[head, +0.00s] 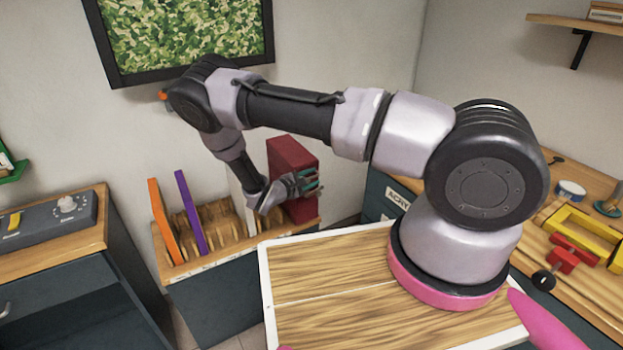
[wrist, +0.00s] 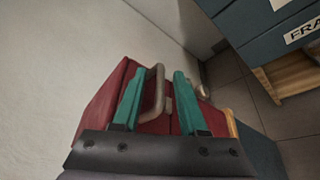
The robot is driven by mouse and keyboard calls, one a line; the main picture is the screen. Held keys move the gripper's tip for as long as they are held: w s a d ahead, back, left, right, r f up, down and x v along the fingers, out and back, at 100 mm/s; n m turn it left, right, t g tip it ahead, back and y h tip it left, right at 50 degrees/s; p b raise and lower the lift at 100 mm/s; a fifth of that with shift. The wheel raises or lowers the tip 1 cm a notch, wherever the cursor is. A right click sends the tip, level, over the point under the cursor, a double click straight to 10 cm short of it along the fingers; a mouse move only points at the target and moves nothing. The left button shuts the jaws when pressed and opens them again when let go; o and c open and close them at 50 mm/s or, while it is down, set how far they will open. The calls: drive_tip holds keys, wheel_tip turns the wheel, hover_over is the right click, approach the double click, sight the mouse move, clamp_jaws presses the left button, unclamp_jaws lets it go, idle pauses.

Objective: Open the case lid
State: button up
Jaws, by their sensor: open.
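A dark red case (head: 290,165) stands upright at the right end of a wooden rack (head: 215,250). In the wrist view the red case (wrist: 101,103) carries a grey-brown bar handle (wrist: 158,95) on its near face and a small fitting beside it. My gripper (head: 309,181) is in front of the case. In the wrist view the teal fingers of my gripper (wrist: 157,78) are apart, with the handle showing between them. The fingers do not visibly close on the handle. My gripper hides part of the case, and I cannot tell where its lid edge runs.
Orange (head: 165,221) and purple (head: 190,212) boards stand in the rack's left slots. A grey device with a knob (head: 66,204) sits on the left cabinet. A workbench with a yellow frame (head: 582,234) and red clamp (head: 565,258) is at right. A wall is close behind the case.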

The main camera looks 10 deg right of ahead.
clamp_jaws()
drive_tip(key=shift+s+f, duration=0.1)
idle(1.2)
